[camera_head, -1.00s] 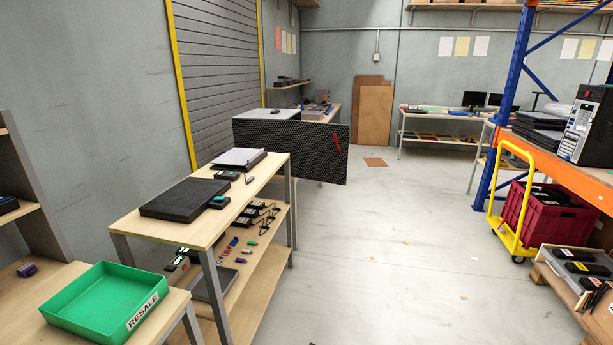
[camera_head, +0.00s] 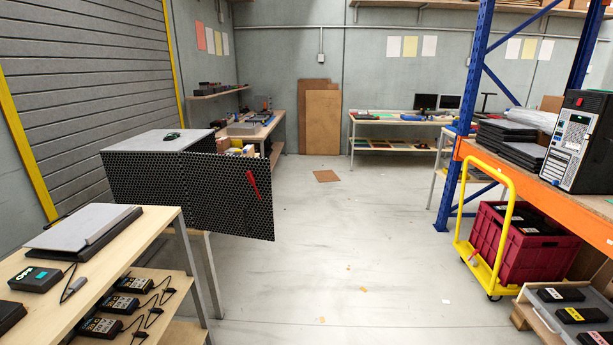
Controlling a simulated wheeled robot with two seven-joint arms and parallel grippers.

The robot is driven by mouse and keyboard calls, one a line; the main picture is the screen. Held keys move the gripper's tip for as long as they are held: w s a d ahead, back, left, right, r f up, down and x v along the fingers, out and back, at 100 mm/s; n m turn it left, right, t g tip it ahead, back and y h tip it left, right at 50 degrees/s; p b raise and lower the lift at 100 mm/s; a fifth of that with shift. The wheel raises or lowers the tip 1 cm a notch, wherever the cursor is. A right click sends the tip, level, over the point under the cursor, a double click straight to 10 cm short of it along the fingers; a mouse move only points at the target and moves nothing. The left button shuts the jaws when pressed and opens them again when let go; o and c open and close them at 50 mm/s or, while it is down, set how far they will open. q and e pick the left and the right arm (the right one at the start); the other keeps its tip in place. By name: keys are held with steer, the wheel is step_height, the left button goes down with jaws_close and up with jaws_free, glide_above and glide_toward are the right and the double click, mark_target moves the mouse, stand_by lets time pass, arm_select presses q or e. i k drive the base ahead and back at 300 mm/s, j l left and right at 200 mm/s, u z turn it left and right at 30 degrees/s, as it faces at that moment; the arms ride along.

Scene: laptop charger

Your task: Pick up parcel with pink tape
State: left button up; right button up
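I cannot make out a parcel with pink tape in the head view. Small boxes (camera_head: 236,149) in tan and yellow show partly behind the black perforated panel (camera_head: 228,196), too small to tell any tape on them. Neither of my grippers is in view.
A workbench with a grey laptop (camera_head: 83,229) and chargers (camera_head: 123,302) on its lower shelf stands at left. At right are a yellow trolley (camera_head: 502,226) with a red crate (camera_head: 520,256), and an orange-blue rack (camera_head: 541,173).

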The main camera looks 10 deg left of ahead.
mark_target(223, 144)
steer(key=i+z, duration=0.15)
steer(key=i, duration=0.5)
steer(key=i+z, duration=0.1)
steer(key=i, duration=0.5)
steer(key=i+z, duration=0.15)
steer(key=i, duration=0.5)
steer(key=i+j+z, duration=0.1)
steer(key=i, duration=0.5)
steer(key=i+j+u, duration=0.15)
steer(key=i+u, duration=0.65)
steer(key=i+l+u, duration=0.1)
steer(key=i+u, duration=0.3)
steer(key=i+l+u, duration=0.25)
steer(key=i+u, duration=0.15)
steer(key=i+l+u, duration=0.2)
steer(key=i+u, duration=0.3)
